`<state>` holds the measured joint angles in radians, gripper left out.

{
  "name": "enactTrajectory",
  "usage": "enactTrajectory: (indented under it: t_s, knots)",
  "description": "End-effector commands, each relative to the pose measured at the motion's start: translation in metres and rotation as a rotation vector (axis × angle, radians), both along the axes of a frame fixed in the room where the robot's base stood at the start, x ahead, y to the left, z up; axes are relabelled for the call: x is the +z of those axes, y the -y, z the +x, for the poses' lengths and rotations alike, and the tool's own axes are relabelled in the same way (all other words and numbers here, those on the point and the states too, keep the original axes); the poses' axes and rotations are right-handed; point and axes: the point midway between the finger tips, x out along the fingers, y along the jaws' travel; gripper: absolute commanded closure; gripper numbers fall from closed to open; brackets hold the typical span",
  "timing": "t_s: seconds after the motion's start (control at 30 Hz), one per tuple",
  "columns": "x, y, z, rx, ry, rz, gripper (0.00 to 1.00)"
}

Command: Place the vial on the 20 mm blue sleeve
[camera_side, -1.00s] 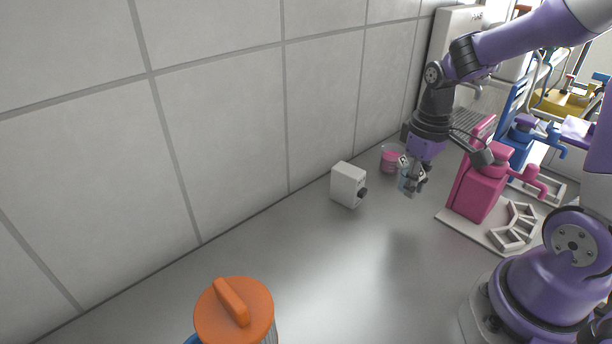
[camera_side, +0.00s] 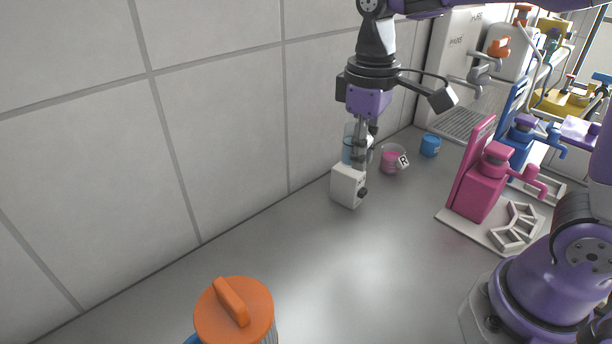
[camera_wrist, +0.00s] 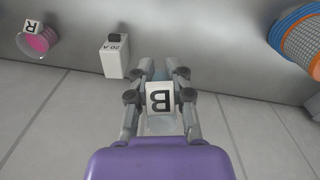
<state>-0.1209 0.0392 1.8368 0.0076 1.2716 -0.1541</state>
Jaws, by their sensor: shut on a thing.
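My gripper (camera_side: 362,150) is shut on a clear vial (camera_side: 348,148) with light blue liquid. In the wrist view the vial's white label "B" (camera_wrist: 159,98) sits between my fingers (camera_wrist: 158,72). The side view shows the vial at the white box's top, off the bench; whether it touches the box I cannot tell. A small blue round piece (camera_side: 430,146), which may be the blue sleeve, stands on the bench to the right, apart from my gripper. Its size cannot be read.
The white box (camera_side: 347,186) with a black knob also shows in the wrist view (camera_wrist: 115,60), marked "20 A". A pink-filled vessel (camera_side: 389,163) labelled "R" stands behind it. A pink stand (camera_side: 480,190) is right. An orange-lidded container (camera_side: 234,312) is at front. The middle bench is clear.

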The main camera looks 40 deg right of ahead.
Motion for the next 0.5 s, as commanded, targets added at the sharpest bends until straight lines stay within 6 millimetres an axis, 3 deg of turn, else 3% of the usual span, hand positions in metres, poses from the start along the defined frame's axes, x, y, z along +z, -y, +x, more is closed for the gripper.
enactTrajectory:
  t_s: [0.1, 0.23, 0.4, 0.5]
  knots:
    - [-0.021, -0.039, -0.02, 0.335, -0.013, -0.004, 1.0]
    - [-0.045, -0.075, -0.05, 0.739, -0.022, -0.011, 1.0]
    - [-0.068, -0.101, -0.085, 1.141, -0.031, -0.02, 1.0]
    - [-0.077, -0.106, -0.095, 1.259, -0.035, -0.023, 1.0]
